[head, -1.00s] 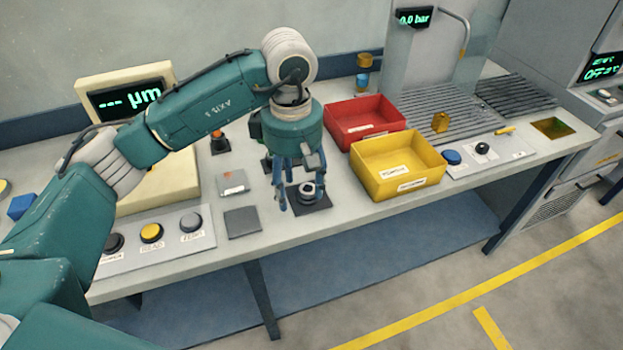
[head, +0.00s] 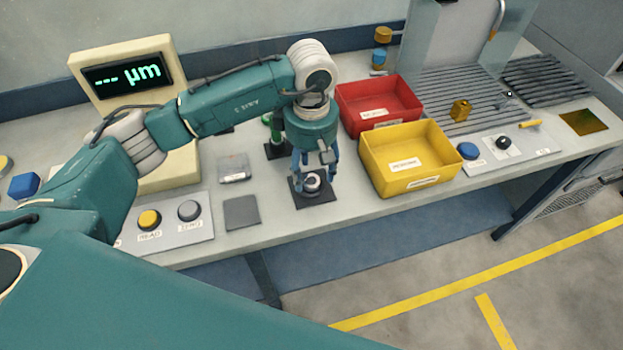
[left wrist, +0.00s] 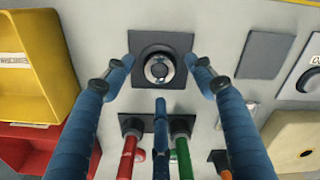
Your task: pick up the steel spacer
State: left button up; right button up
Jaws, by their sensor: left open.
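The steel spacer (left wrist: 159,68) is a round, shiny ring with a dark centre on a dark square pad (left wrist: 181,45). In the head view the spacer (head: 312,184) is on its pad (head: 299,200) near the bench's front edge. My left gripper (head: 315,178) points down over it. In the left wrist view its blue fingers (left wrist: 160,75) are spread open, with fingertips on either side of the spacer. I cannot tell whether they touch it. My right gripper is not in view.
A red bin (head: 346,97) and a yellow bin (head: 374,168) stand to the right. A gauge with a screen (head: 160,42) and a button panel (head: 203,230) are on the left. Red and green upright parts (left wrist: 180,152) stand close behind. A bare grey pad (head: 241,212) lies left of the spacer.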

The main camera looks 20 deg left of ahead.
aim_at(312, 177)
pick_arm(q)
notch_tip(312, 177, down, 2)
jog(key=shift+w+f+p, duration=0.1)
jog(key=shift+f+p, duration=0.1)
jog(key=shift+p, duration=0.3)
jog(key=shift+f, duration=0.45)
jog(key=c, duration=1.3)
grip_shut()
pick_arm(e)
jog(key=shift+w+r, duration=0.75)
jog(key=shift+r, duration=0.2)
pick_arm(q)
jog(key=shift+w, duration=0.1)
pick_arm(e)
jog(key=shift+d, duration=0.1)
